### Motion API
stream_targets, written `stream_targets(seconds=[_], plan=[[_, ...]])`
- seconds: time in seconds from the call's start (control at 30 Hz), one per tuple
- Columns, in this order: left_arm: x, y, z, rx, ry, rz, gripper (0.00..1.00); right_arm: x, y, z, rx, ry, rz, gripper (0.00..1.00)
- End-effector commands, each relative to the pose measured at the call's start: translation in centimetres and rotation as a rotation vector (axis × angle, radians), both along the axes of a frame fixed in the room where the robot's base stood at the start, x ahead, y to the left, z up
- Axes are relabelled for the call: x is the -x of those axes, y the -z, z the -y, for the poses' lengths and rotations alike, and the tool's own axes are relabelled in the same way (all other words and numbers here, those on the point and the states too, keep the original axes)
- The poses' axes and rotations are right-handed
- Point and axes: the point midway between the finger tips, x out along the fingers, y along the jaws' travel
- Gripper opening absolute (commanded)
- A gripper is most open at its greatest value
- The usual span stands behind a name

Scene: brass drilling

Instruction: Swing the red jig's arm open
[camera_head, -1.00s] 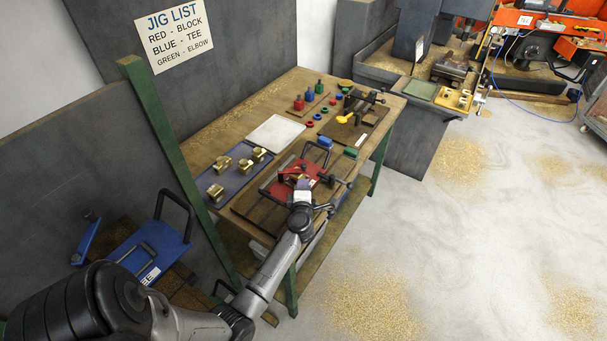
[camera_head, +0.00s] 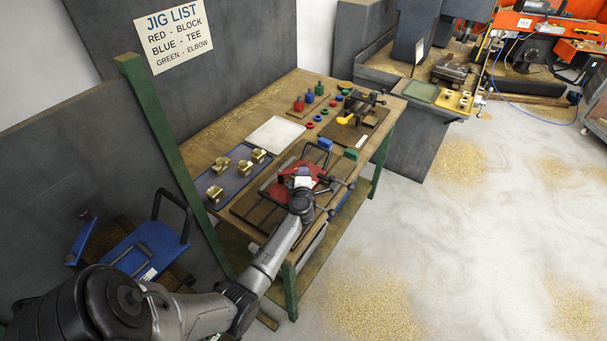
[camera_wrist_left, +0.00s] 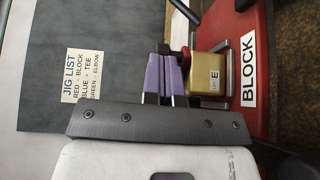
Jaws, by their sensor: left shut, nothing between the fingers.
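The red jig (camera_head: 284,190) sits on the near end of the workbench, with a dark handle at its back. Its plate (camera_wrist_left: 262,25) fills the right of the left wrist view and carries a label reading BLOCK. A brass block (camera_wrist_left: 209,68) marked E is on the jig. My left gripper (camera_wrist_left: 165,72) has purple fingers pressed together with nothing between them. They are right beside the brass block; I cannot tell if they touch it or the red part (camera_wrist_left: 185,52) near their tips. In the head view my left wrist covers much of the jig, and its arm's position is unclear. My right gripper is out of view.
Brass fittings lie on a blue mat (camera_head: 218,186) left of the jig. A white sheet (camera_head: 275,132), coloured pegs and rings, and a black clamp fixture (camera_head: 360,115) are farther along the bench. A blue jig (camera_head: 152,247) is at lower left. A green post (camera_head: 165,140) stands near my arm.

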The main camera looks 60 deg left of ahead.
Motion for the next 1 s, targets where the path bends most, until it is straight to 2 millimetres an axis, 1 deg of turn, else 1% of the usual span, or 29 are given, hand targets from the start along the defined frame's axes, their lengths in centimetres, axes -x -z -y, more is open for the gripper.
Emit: stream_targets(seconds=[0.17, 0.37, 0.57, 0.8, 0.9, 1.0], plan=[[-0.3, 0.1, -0.2, 0.001, -0.033, 0.001, 0.0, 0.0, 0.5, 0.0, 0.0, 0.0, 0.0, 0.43], [-1.2, 0.4, -0.8, 0.005, -0.149, 0.004, 0.0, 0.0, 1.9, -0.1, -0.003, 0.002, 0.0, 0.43], [-2.2, 0.6, -2.0, 0.005, -0.323, 0.006, 0.0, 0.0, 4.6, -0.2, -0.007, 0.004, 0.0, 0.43], [-3.0, 0.8, -3.7, 0.004, -0.528, 0.005, 0.0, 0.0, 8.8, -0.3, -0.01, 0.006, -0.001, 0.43], [-3.2, 0.7, -4.4, 0.003, -0.602, 0.004, 0.0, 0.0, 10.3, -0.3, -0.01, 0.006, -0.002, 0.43], [-3.3, 0.5, -4.9, 0.003, -0.667, 0.002, 0.0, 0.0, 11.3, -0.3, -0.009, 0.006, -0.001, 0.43]])
